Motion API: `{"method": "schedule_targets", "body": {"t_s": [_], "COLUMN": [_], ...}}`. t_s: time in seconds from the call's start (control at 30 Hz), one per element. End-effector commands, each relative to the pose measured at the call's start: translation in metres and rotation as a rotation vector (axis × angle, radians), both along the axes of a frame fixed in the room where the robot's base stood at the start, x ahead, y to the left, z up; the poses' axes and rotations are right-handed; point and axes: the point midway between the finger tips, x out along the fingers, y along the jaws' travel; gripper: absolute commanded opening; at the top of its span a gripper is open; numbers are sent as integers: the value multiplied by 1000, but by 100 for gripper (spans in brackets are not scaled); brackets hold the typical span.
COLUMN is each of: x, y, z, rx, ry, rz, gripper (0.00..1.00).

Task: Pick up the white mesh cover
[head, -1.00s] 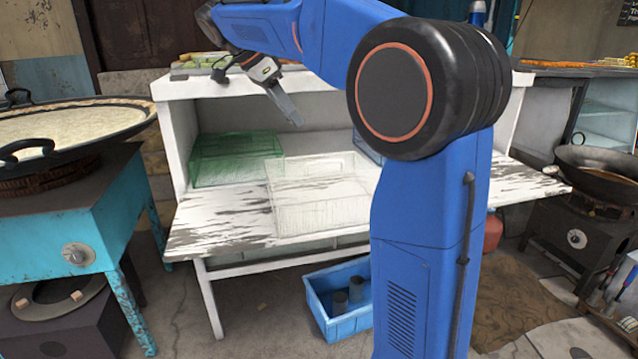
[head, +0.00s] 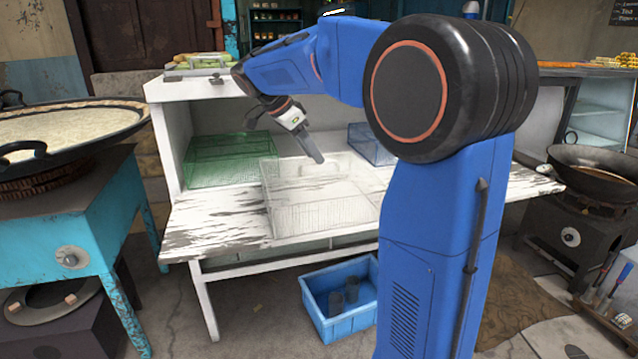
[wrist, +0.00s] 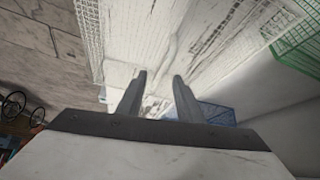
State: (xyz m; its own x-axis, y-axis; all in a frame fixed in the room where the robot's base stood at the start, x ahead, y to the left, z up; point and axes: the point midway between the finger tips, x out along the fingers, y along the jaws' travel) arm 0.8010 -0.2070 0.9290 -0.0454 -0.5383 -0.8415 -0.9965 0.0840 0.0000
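The white mesh cover (head: 312,212) stands on the worn white shelf of the stall, between a green mesh basket (head: 232,160) and a blue basket (head: 372,146). My gripper (head: 318,158) hangs over the cover's back part, tilted down and to the right. In the wrist view my gripper (wrist: 158,74) shows two fingers spread apart with nothing between them. The cover's white mesh (wrist: 92,35) rises past the fingers in that view. I cannot tell whether a finger touches it.
The stall's white shelf (head: 215,225) is bare left of the cover. A blue crate (head: 340,325) with dark cups sits on the ground below. A turquoise stove (head: 70,225) with a large pan stands left, and a dark wok (head: 600,165) stands right.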

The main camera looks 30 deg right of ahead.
Motion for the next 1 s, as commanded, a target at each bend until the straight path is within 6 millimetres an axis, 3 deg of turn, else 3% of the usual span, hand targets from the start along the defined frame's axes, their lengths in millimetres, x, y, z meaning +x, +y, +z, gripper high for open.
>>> {"method": "schedule_targets", "body": {"t_s": [0.2, 0.47, 0.63, 1.0], "x": [-2, -2, -2, -2], "y": [-12, -14, -14, -14], "z": [-20, -22, -22, -22], "rx": [0, 0, 0, 0], "ry": [1, 0, 1, 1], "rz": [-1, 0, 1, 1], "gripper": [33, 33, 0, 0]}}
